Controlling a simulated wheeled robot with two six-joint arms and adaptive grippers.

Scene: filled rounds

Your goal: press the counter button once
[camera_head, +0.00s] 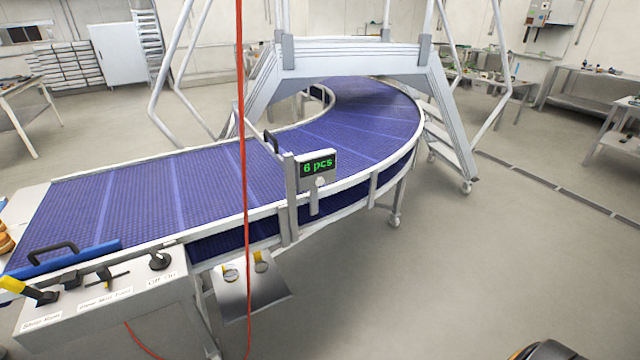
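The counter (318,163) is a small dark display on a post at the near side of the conveyor. It reads "6 pcs" in green. A small round pale button (320,182) sits just below the display, above a short grey bracket. Nothing covers or touches the button.
A blue curved conveyor (210,185) runs under a grey step bridge (350,58). A red cable (243,150) hangs left of the counter. A control panel (110,300) with switches is at lower left. The floor (450,270) right of the counter is clear.

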